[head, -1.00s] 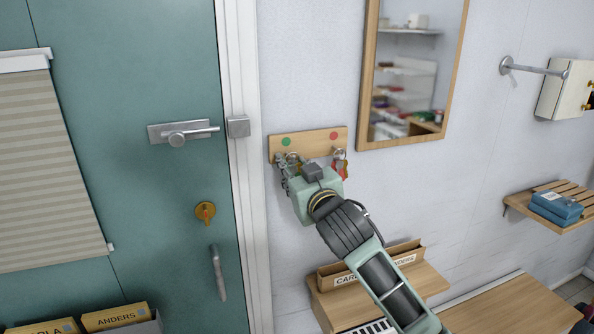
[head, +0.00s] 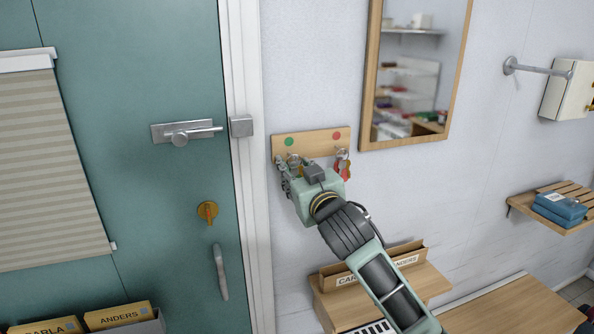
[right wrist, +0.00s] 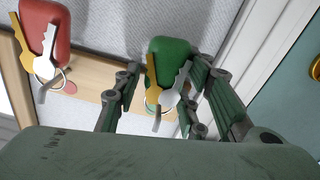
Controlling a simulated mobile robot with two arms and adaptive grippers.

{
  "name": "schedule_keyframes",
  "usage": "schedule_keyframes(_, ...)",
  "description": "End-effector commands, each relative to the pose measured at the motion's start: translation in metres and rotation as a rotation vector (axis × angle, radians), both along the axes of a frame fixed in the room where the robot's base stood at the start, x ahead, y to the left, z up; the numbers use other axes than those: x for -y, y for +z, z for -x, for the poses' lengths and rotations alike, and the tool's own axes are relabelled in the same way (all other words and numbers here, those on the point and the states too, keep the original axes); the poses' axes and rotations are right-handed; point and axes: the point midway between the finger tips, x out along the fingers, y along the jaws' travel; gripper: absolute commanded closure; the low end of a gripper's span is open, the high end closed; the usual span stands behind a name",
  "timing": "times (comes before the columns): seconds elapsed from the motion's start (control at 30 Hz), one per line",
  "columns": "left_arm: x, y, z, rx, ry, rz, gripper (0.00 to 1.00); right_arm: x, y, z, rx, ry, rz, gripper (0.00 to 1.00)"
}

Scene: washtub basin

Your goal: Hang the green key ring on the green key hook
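The wooden key board (head: 312,142) hangs on the wall right of the door frame, with a green dot (head: 290,142) and a red dot (head: 337,136) above its hooks. In the right wrist view the green key fob (right wrist: 172,56) hangs with a gold and a silver key. Its ring (right wrist: 160,100) appears to be around the metal green key hook (right wrist: 157,122). My right gripper (head: 285,168) is at this hook. Its fingers (right wrist: 163,75) stand either side of the green fob, apart, with a gap on the left. My left gripper is not in view.
A red key fob (right wrist: 47,35) with keys hangs on the neighbouring hook, close to my right gripper. The door frame (head: 246,180) stands close on the left. A mirror (head: 455,75) is above right, and a small wooden shelf (head: 430,283) is below.

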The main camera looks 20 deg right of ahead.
Motion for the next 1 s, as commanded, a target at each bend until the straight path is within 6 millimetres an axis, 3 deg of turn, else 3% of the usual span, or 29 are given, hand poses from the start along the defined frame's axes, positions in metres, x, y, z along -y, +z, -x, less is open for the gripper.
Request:
schedule_keyframes(0.1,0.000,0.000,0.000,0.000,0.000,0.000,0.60,0.000,0.000,0.000,0.000,0.000,0.000,0.49)
schedule_keyframes(0.53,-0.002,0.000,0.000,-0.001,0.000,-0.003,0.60,0.000,-0.001,0.010,-0.001,0.000,0.001,0.49)
schedule_keyframes(1.0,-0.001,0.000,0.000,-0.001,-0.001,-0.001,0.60,0.003,-0.001,0.100,0.000,0.001,0.000,0.49)
